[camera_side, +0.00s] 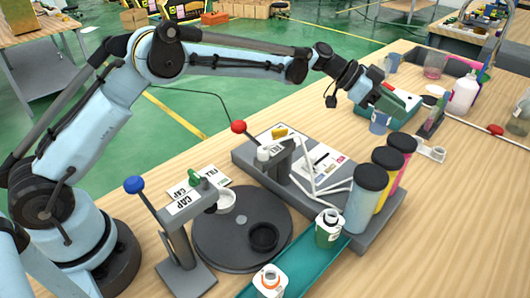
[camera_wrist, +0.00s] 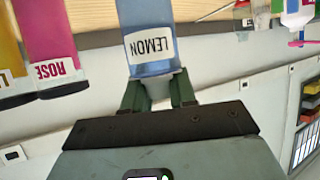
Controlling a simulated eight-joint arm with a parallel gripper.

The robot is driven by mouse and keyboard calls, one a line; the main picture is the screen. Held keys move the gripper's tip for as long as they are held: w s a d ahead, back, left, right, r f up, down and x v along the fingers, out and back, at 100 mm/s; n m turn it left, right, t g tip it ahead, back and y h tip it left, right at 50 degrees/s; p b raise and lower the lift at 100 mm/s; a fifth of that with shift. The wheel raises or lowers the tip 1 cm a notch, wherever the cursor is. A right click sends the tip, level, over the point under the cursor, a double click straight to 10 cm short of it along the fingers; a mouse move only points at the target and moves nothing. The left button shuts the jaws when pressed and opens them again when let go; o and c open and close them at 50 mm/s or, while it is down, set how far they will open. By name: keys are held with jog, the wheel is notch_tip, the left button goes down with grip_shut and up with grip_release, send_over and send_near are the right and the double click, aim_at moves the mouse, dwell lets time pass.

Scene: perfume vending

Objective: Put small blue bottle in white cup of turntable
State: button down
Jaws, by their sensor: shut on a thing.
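My gripper (camera_side: 380,108) is shut on the small blue bottle (camera_side: 379,124), at the back right of the side view. In the wrist view the green fingers (camera_wrist: 158,92) close around the bottle's narrow end. The blue bottle (camera_wrist: 150,22) extends up the picture from them, with an upside-down LEMON label. The dark turntable (camera_side: 222,251) is at the centre left of the side view. It carries the white cup (camera_side: 224,204) at its back edge and a black cup (camera_side: 264,238) at the front right. The gripper and bottle are well away from the turntable. The white cup's inside is only partly visible.
Tall blue, yellow and pink containers (camera_side: 366,198) with black lids stand between gripper and turntable. Two lever stands (camera_side: 264,150) (camera_side: 178,240) rise beside the turntable. Small bottles (camera_side: 328,228) (camera_side: 268,282) sit on a teal conveyor (camera_side: 300,262). The right table surface is mostly clear.

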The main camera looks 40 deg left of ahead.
notch_tip(320, 180, down, 10)
jog(key=shift+f, duration=0.1)
dwell(0.4)
jog(key=shift+f, duration=0.1)
jog(key=c, duration=0.9)
grip_release()
